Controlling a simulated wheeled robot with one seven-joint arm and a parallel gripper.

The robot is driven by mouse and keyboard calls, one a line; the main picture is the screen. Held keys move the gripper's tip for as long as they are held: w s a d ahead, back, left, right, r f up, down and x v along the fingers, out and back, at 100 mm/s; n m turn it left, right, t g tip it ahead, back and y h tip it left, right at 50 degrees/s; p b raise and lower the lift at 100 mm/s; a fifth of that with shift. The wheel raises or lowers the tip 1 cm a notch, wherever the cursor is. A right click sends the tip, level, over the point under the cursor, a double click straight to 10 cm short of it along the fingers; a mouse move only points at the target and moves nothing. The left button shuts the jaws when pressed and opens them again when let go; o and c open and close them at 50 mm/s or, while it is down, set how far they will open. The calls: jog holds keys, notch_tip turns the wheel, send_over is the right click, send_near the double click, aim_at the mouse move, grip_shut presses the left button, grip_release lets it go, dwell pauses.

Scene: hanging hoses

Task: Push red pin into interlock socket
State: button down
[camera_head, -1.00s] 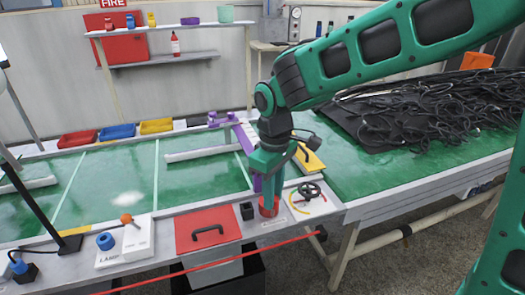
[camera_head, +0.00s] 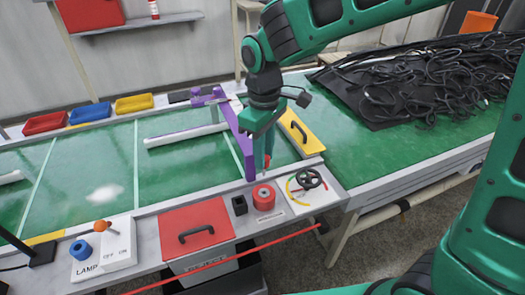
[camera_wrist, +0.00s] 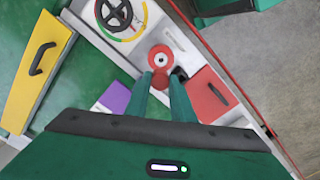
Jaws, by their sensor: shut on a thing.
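My gripper (camera_head: 262,172) is shut on the red pin (camera_head: 267,161), upright above the front ledge. In the wrist view the red pin (camera_wrist: 158,80) shows between the two green fingertips. Below it on the ledge stands a round red holder (camera_head: 263,200) with a pale ring and a dark centre; the pin is apart from it. A small black block (camera_head: 240,205) stands just left of the holder, partly hidden by a finger in the wrist view (camera_wrist: 181,73).
A red panel with a black handle (camera_head: 197,228) lies to the left. A dial with a black handwheel (camera_head: 309,179) is to the right. A purple frame (camera_head: 236,140) stands close behind my gripper, and a yellow panel (camera_head: 300,140) lies behind right.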

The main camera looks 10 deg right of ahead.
aim_at(264, 171)
jog(key=shift+s+f, duration=0.1)
jog(key=shift+f, duration=2.75)
jog(key=shift+f, duration=2.45)
jog(key=c, duration=1.5)
grip_release()
jog(key=shift+o, duration=0.2)
jog(key=shift+r, duration=0.1)
notch_tip(264, 171, up, 10)
jog(key=shift+r, duration=0.25)
